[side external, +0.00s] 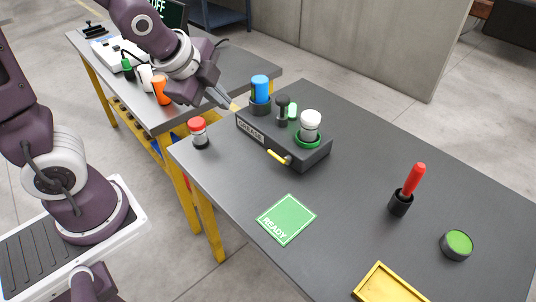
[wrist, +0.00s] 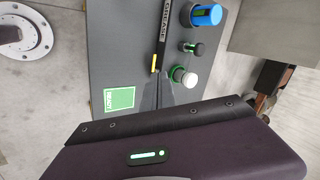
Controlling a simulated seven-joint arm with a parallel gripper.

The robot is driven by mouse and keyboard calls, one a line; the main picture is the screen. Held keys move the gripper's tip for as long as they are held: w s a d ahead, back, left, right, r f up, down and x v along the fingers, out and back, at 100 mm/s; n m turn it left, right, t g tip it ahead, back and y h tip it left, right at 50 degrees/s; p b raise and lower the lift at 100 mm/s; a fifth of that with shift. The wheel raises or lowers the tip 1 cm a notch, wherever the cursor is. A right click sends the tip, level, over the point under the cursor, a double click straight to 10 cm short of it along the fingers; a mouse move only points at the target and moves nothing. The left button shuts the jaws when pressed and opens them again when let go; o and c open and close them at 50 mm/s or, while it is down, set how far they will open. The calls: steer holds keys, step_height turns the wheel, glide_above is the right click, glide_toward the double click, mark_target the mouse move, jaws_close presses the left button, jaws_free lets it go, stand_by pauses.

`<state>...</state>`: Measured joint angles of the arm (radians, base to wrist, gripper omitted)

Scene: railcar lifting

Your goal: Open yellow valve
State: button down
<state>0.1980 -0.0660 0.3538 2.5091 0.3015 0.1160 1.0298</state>
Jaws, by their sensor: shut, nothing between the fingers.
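The yellow valve (side external: 278,157) is a small yellow lever with a dark tip on the front face of a dark box (side external: 312,160) labelled GREASE. It also shows as a short yellow bar in the wrist view (wrist: 154,62). My gripper (side external: 233,106) is shut and empty, at the box's left end in the side view, apart from the valve. In the wrist view the shut fingers (wrist: 158,82) appear close to the yellow bar, but their height above it is hard to tell.
The box carries a blue cylinder (side external: 260,88), a black knob (side external: 283,108) and a white-capped bottle (side external: 311,124) in a green ring. A red-capped bottle (side external: 198,132) stands left of it. A green READY card (side external: 286,219) lies in front. A red-handled tool (side external: 412,180) stands at right.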

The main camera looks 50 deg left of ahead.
steer(key=w+f+m, duration=0.5)
steer(key=f+m, duration=0.3)
steer(key=m, duration=0.1)
steer(key=m+t+h, duration=0.1)
steer(key=m, duration=1.3)
glide_toward(276, 156)
steer(key=shift+s+a+f, duration=0.1)
steer(key=shift+s+a, duration=0.3)
steer(key=shift+s, duration=0.2)
steer(key=shift+s+a+f, duration=0.1)
steer(key=shift+s+a, duration=0.35)
steer(key=shift+s, duration=0.15)
steer(key=x, duration=1)
steer(key=shift+d, duration=0.1)
